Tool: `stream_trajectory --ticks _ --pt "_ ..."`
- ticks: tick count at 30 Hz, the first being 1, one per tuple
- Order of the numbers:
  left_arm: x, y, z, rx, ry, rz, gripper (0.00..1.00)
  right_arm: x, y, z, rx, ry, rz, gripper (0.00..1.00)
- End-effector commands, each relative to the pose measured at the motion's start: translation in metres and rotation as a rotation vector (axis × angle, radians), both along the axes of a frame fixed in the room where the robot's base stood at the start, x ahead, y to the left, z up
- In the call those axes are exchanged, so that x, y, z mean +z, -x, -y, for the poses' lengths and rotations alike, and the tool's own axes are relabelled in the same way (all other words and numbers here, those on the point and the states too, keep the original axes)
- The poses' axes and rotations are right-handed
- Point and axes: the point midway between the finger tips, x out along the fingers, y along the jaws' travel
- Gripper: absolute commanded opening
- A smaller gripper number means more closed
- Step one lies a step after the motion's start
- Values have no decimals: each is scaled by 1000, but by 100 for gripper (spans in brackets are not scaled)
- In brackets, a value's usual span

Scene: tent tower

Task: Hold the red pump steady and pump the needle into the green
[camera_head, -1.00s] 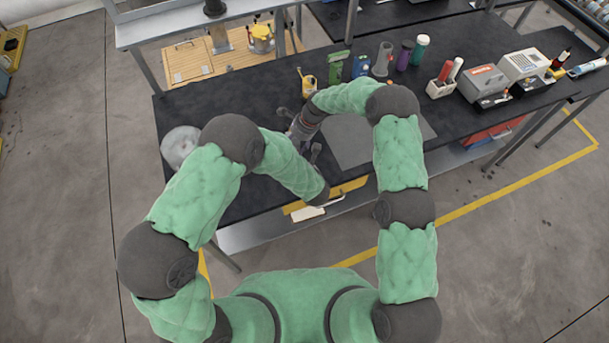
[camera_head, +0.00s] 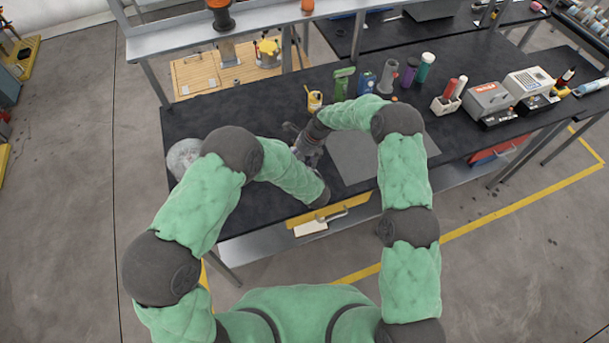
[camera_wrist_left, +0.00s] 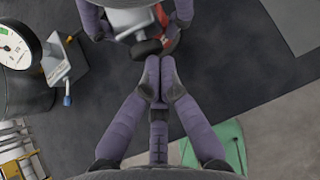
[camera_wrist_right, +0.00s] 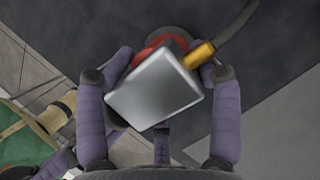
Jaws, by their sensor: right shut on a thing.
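The red pump shows in the right wrist view with a red round part (camera_wrist_right: 165,45), a silver block and a brass fitting with a dark hose. My right gripper (camera_wrist_right: 160,75) is shut around it. In the left wrist view the pump (camera_wrist_left: 130,18) has a black rounded handle end just beyond my left gripper (camera_wrist_left: 152,68). That gripper's fingertips meet with nothing visible between them; whether they touch the handle I cannot tell. A white gauge dial (camera_wrist_left: 12,48) with a green sector is partly cut off at the left; its needle reading is unclear. In the head view my arms hide most of the pump.
A pale round vessel (camera_head: 184,156) stands at the bench's left end. A grey mat (camera_head: 352,152) lies right of the grippers.

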Motion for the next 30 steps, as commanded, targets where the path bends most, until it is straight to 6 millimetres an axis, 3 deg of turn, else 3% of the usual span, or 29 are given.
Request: stream_trajectory --ticks 1,7,13,24,30 --pt "1 -2 -1 3 1 5 0 -9 9 -2 8 1 -21 12" --pt "1 7 2 1 0 6 0 -9 9 -2 8 1 -21 12" --pt "0 41 8 -4 -2 5 0 -9 9 -2 7 1 -20 12" --pt "50 92 17 -4 0 5 0 -8 9 -2 6 1 -20 12" --pt "65 108 18 -1 0 3 0 -8 9 -2 6 1 -20 12"
